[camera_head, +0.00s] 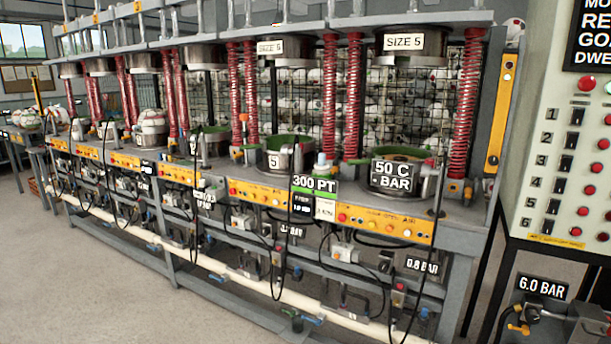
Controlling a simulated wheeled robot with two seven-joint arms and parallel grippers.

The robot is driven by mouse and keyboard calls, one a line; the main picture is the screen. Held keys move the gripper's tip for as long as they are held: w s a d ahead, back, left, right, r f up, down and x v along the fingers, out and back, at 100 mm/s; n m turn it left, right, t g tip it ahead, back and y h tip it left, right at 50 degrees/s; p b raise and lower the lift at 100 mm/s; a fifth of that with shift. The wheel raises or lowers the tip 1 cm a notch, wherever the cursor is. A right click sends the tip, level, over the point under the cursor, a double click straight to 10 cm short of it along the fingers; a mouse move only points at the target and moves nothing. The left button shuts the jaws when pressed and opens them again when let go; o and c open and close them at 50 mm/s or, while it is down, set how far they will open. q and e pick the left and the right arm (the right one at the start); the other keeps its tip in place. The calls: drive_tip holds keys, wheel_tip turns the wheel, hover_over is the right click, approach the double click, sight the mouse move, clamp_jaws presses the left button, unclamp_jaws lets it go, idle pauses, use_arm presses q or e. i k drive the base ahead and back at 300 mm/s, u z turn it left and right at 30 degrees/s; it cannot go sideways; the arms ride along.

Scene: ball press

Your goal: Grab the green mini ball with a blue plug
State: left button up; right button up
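I cannot clearly make out a green mini ball with a blue plug. A small blue-topped piece (322,158) stands on the bench between two presses; its lower part is pale and too small to identify. Green shows inside the round mould (284,158) marked 5 and around the rim of the mould behind the "50 C - BAR" sign (398,176). Neither of my grippers is in view.
A long grey press bench (458,210) runs from left to front right, with red springs (465,90) and yellow control strips. Dark hoses hang in front. A control cabinet (545,130) stands at right. White balls fill a rack behind. Grey floor (90,290) is clear at left.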

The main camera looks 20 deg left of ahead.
sight(322, 169)
drive_tip(key=u, duration=0.95)
drive_tip(key=i, duration=1.05)
drive_tip(key=u, duration=0.55)
drive_tip(key=i, duration=1.4)
drive_tip(key=z, duration=0.55)
